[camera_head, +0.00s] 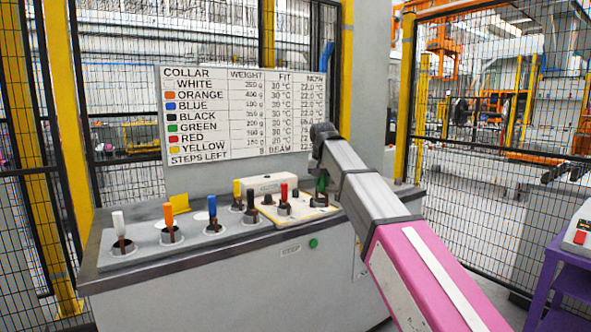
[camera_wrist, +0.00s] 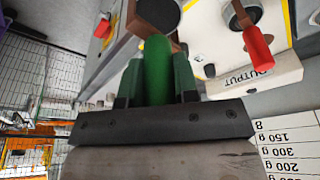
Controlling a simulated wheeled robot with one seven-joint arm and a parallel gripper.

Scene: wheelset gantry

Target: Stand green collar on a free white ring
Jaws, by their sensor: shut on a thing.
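The green collar (camera_wrist: 157,72) has an upright green handle gripped between the two fingers of my gripper (camera_wrist: 156,88) in the wrist view. In the head view my gripper (camera_head: 321,178) is over the right part of the bench, and the green collar (camera_head: 321,184) shows as a small green patch under it. Its lower end is largely hidden, so I cannot tell whether it touches the panel. White rings show around the white collar (camera_head: 119,228) and the orange collar (camera_head: 169,218).
The blue collar (camera_head: 212,208), black collar (camera_head: 250,200) and red collar (camera_head: 284,193) stand along the grey bench (camera_head: 130,278). A yellow handle (camera_head: 237,189) is behind the black one. A white OUTPUT box (camera_wrist: 257,75) is beside the red collar. A chart board (camera_head: 243,112) stands behind.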

